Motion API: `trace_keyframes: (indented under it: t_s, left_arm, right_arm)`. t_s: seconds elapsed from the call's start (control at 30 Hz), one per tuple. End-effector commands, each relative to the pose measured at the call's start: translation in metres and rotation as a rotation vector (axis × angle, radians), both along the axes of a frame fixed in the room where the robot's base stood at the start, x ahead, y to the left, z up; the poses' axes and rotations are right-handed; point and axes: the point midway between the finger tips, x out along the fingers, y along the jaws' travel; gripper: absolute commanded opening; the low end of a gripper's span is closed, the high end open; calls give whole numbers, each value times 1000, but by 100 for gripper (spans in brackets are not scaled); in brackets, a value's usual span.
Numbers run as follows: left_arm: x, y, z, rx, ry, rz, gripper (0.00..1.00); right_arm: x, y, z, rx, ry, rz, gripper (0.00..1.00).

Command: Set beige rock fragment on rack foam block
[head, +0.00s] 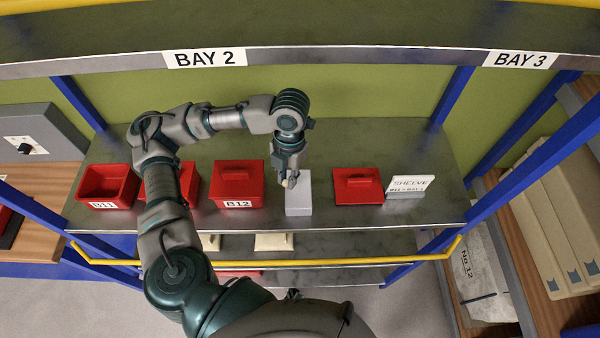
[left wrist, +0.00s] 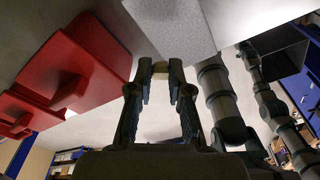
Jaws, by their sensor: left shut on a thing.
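The foam block (left wrist: 182,28) is close to the fingertips in that view. I cannot tell whether the fragment touches the block. The fingers hide most of the fragment in the head view. My right gripper cannot be made out.
Red bins (head: 238,184) stand left of the block, one labelled B12. A red lidded bin (head: 358,187) and a white sign (head: 410,184) stand to its right. A yellow rail (head: 330,262) runs along the front. The BAY 2 beam (head: 330,57) crosses above.

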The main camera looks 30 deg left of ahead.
Motion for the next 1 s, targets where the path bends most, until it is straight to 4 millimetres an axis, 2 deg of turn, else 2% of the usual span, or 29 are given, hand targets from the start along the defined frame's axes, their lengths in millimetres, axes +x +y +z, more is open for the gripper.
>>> trace_keyframes:
  t_s: [0.1,0.23,0.37,0.57,0.87,0.9,1.0]
  left_arm:
    - [23,-10,-1,-1,-2,1,6]
    - [35,-15,-2,0,-3,1,6]
    - [38,-15,-10,2,0,1,6]
    - [37,-14,-37,1,1,1,6]
    - [37,-14,-40,0,0,1,6]
    - [37,-14,-40,-1,-1,1,23]
    - [37,-14,-40,0,-1,1,43]
  right_arm:
    - [0,0,2,0,-1,0,40]
    - [0,-1,3,0,-2,0,40]
    - [0,-1,3,0,-1,0,40]
    - [0,0,2,-1,-1,0,40]
    - [0,0,3,0,0,0,40]
    - [0,0,3,0,0,0,40]
    - [0,0,3,0,0,0,40]
